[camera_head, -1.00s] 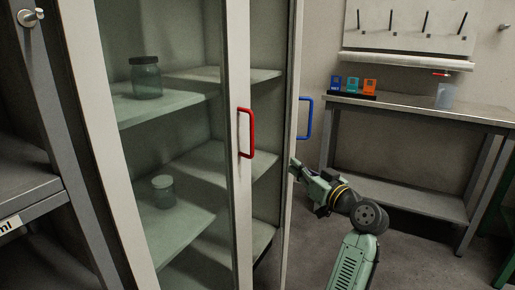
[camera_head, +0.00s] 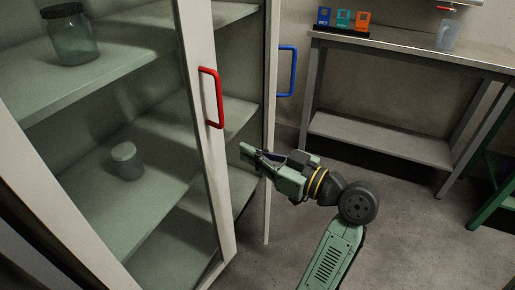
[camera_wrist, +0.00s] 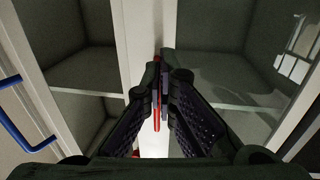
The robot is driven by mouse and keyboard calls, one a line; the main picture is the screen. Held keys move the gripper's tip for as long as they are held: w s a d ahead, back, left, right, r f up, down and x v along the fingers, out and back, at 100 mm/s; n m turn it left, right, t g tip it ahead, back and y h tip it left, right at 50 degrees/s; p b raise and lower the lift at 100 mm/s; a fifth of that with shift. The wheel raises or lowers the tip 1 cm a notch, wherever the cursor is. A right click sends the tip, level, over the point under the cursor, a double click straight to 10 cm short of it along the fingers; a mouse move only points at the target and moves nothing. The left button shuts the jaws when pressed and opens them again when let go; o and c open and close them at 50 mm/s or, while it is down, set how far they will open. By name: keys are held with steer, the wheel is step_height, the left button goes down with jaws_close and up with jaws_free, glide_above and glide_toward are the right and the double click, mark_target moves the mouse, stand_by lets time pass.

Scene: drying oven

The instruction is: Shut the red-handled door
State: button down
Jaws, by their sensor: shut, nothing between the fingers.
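The red-handled door is a glass door with a pale frame (camera_head: 203,150), and it stands ajar at the left of the head view. Its red handle (camera_head: 211,98) is upright on the frame's right side. My gripper (camera_head: 245,151) is shut and empty, below and right of the red handle, by the door's free edge. In the wrist view, my shut fingertips (camera_wrist: 162,68) overlap the pale door frame (camera_wrist: 139,40). A strip of the red handle (camera_wrist: 157,115) shows between the fingers. Whether they touch the door is unclear.
A second pale frame with a blue handle (camera_head: 288,71) stands right of the gap. A metal table (camera_head: 400,55) stands behind right. Floor (camera_head: 400,235) is clear at the lower right.

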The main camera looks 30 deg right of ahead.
mark_target(208, 133)
steer(key=p+x, duration=0.2)
steer(key=x, duration=0.8)
steer(key=shift+d, duration=0.1)
steer(key=shift+f, duration=0.1)
steer(key=shift+w+f, duration=0.1)
steer(key=shift+w, duration=0.3)
steer(key=w+a+y+b, duration=0.1)
steer(key=w+n+g+b, duration=0.1)
steer(key=w, duration=0.1)
steer(key=w+a+n+y+b, duration=0.1)
steer(key=shift+w+a+g+y, duration=0.3)
steer(key=shift+w+a+g, duration=0.05)
steer(key=shift+w+g, duration=0.05)
steer(key=shift+w+a+r, duration=0.1)
steer(key=shift+w+r, duration=0.05)
steer(key=shift+r, duration=0.1)
steer(key=shift+a, duration=0.1)
